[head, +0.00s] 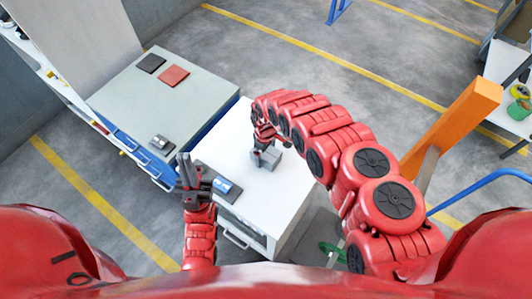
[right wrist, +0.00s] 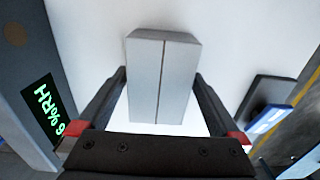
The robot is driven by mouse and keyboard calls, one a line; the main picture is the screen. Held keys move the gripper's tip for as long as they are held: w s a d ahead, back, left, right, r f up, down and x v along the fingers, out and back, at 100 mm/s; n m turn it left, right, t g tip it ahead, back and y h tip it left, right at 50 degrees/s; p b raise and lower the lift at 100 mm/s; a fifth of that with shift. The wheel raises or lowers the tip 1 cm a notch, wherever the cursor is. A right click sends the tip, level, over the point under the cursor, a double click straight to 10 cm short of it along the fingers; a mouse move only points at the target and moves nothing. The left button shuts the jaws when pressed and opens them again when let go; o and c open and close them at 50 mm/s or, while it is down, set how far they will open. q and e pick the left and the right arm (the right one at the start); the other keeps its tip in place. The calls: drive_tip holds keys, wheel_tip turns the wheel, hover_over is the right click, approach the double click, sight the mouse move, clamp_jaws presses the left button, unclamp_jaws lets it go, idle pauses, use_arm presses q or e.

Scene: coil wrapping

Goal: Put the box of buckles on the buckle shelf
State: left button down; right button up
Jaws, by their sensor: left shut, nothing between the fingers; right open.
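The grey box (head: 266,158), which I take to be the box of buckles, stands on the white top of a cabinet. In the right wrist view the box (right wrist: 162,78) shows a seam down its middle. My right gripper (head: 264,146) reaches down over the box. Its open fingers (right wrist: 162,82) lie on either side of the box; the right finger stands a little apart, and whether the left touches is unclear. My left gripper (head: 187,172) is shut and empty, left of the cabinet. I cannot tell which shelf is the buckle shelf.
A dark device with a blue label (head: 222,186) lies on the cabinet's left edge. A grey-topped cart (head: 150,105) with dark and red pads stands at the left. An orange post (head: 468,110) and a rack with green and yellow items (head: 519,108) stand at the right.

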drive_tip(key=shift+d+f, duration=0.1)
drive_tip(key=shift+f, duration=0.45)
clamp_jaws()
